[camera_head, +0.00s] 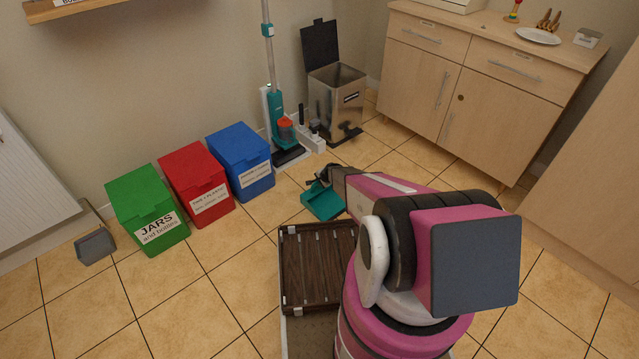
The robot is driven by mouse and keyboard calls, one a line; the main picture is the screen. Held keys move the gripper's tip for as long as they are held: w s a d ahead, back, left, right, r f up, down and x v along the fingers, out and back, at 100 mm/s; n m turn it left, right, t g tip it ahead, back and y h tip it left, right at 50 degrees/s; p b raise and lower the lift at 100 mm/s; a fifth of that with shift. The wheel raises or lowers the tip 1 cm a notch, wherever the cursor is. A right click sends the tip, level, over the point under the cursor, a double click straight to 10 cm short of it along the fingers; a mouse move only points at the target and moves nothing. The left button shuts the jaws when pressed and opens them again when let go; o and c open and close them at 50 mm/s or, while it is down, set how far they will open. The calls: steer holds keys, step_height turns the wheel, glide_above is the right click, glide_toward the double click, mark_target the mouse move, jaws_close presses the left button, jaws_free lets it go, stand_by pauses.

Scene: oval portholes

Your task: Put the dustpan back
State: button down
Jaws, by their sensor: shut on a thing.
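My gripper (326,176) is shut on the teal dustpan (322,204), in the middle of the head view. The dustpan's pan hangs low over the floor tiles, below the fingers. Its grip is mostly hidden by the dark fingers. I cannot tell whether the pan touches the floor. My pink arm reaches in from the lower right and covers part of the floor. A white stand (312,143) with upright parts is on the floor behind the gripper, beside the teal upright vacuum (277,117).
Blue (240,150), red (193,170) and green (143,194) bins line the wall at left. A steel bin (335,96) with its lid up stands behind. A dark slatted tray (317,265) lies before me. A grey scoop-like object (95,247) is at far left. A wooden cabinet (470,75) stands right.

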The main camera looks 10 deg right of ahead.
steer(key=shift+f, duration=0.25)
steer(key=c, duration=1)
jaws_free()
steer(key=shift+r, duration=0.15)
steer(key=s+d+r+n+g+h, duration=0.1)
steer(key=s+r+n, duration=0.2)
steer(key=s+r, duration=0.8)
steer(key=s+d+r+n+g+h, duration=0.1)
steer(key=s+r+n, duration=0.3)
steer(key=s+r, duration=0.8)
steer(key=s+d+r+n+g+h, duration=0.1)
steer(key=s+d+r+n+g, duration=0.1)
steer(key=s+r, duration=1)
step_height(320, 180, up, 11)
steer(key=shift+d+f+n+g+h, duration=0.1)
steer(key=shift+n+g+h, duration=0.2)
steer(key=shift+n+g, duration=0.6)
